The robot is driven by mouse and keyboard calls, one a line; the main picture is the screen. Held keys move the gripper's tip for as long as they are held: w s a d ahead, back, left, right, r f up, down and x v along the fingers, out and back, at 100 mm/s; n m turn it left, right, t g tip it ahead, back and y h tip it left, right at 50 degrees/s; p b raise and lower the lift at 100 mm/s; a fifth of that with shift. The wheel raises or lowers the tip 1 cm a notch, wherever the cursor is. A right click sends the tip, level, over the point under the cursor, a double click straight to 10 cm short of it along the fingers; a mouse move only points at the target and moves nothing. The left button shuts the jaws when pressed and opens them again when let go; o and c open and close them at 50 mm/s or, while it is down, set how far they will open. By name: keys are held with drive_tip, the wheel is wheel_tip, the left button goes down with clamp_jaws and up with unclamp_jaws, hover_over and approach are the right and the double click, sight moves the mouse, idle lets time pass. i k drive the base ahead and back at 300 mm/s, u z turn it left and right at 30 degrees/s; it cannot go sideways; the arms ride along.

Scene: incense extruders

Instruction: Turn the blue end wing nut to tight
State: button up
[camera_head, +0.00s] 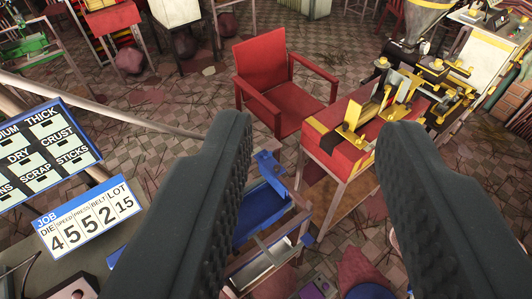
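My gripper (318,128) is open, with its two dark ribbed fingers wide apart and nothing between them that it touches. A blue machine part (270,168) with an upright bracket shows just right of the left finger, lower down. Its blue trough (262,212) runs below the bracket, and the left finger hides part of it. I cannot make out a blue wing nut for sure; it may be too small to tell or behind a finger.
A red armchair (265,62) stands beyond the fingers. A red-topped table (338,150) with yellow and black fittings is at the right. A job board (88,215) and a larger blue-edged sign (45,152) stand at the left. Tiled floor (170,105) lies open between.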

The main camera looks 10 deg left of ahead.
sight(265, 156)
drive_tip(key=u, duration=2.8)
drive_tip(key=k, duration=1)
drive_tip(key=z, duration=2.1)
drive_tip(key=i, duration=1)
